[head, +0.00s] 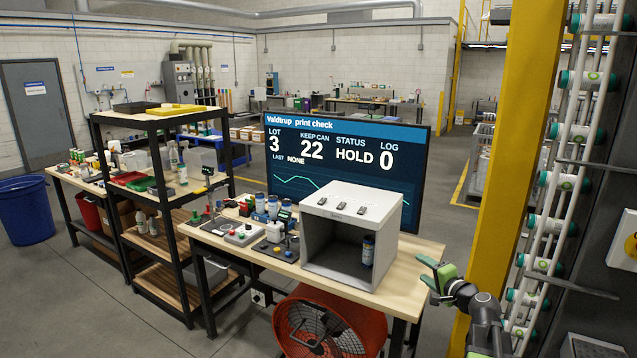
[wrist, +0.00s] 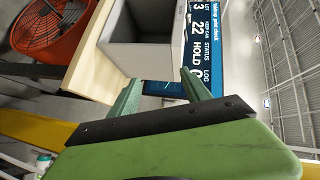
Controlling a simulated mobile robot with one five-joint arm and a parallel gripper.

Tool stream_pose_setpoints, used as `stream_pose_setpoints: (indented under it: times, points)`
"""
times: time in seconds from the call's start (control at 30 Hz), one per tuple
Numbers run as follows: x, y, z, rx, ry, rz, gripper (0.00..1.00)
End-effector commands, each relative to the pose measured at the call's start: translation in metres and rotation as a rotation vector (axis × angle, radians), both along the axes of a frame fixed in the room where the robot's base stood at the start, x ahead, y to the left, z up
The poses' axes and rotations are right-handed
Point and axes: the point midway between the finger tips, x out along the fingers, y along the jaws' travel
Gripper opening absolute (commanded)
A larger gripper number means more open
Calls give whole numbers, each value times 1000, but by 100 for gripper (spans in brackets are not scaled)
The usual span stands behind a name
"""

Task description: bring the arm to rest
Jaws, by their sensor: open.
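My gripper (head: 435,277) is at the lower right of the head view, to the right of the workbench's right end. Its green fingers are apart with nothing between them. In the wrist view my gripper (wrist: 163,88) also shows open and empty, with the bench, the grey box and the screen beyond it. My dark arm runs down from the gripper to the lower right corner.
An open-fronted grey box (head: 335,207) with a can (head: 368,250) inside stands on the wooden workbench (head: 408,290). A screen (head: 350,160) reads HOLD. A yellow post (head: 512,150) and a can conveyor (head: 560,180) rise at right. A red fan (head: 330,325) sits below.

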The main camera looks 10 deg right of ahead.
Motion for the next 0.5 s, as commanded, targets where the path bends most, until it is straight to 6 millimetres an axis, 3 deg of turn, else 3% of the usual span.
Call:
stream_pose_setpoints:
  times: [0.03,0.1,0.2,0.3,0.4,0.5]
  points:
    - [5,44,-20,-40,31,78,56]
    - [7,102,-43,-107,81,190,56]
    - [-1,182,-80,-220,161,358,56]
    - [-24,253,-121,-354,256,530,56]
    - [-61,307,-167,-518,376,703,56]
    - [-110,327,-212,-722,551,860,56]
